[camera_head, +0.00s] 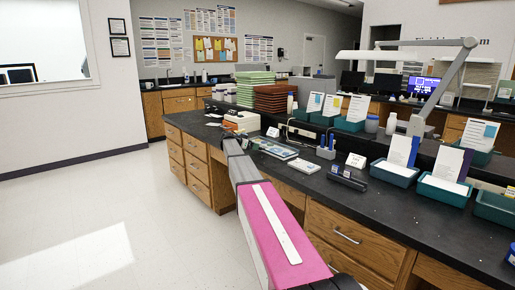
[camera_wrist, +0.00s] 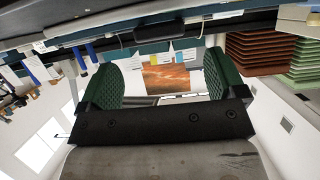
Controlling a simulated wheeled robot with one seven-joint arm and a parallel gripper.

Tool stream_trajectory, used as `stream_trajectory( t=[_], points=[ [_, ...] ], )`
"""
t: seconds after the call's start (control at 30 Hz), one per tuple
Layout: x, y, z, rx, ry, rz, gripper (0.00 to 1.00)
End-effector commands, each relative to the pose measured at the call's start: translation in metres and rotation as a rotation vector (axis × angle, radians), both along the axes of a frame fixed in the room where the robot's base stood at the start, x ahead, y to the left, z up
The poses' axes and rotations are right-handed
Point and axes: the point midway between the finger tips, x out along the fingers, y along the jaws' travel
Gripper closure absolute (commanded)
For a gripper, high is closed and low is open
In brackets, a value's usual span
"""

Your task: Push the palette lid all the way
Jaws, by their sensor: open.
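My gripper (camera_wrist: 162,82) is open and empty in the wrist view, its green ribbed fingers standing well apart. That view is upside down, with the counter along its top and the ceiling below. In the head view my arm reaches forward along the counter's front edge, and the fingers cannot be made out. A flat pale case (camera_head: 278,150), which may be the palette, lies on the dark counter just right of my arm's far end. It is too small to tell its lid from its base or how far the lid is shut. No palette is clear between the fingers.
The dark counter (camera_head: 400,208) holds a white block (camera_head: 356,160), a black holder (camera_head: 346,179), blue-topped tubes (camera_head: 327,146) and teal bins (camera_head: 444,190). Green trays (camera_head: 255,87) and brown trays (camera_head: 271,98) are stacked behind. The floor (camera_head: 110,215) at left is clear.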

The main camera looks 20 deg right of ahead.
Motion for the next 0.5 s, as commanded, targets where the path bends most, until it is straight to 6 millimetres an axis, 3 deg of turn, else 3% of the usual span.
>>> stream_trajectory(
  t=[0.23,0.5],
  points=[
    [0.015,-0.039,-0.017,0.000,0.002,-0.001,0.11],
    [0.019,-0.051,-0.023,0.001,0.001,0.000,0.11]
  ],
)
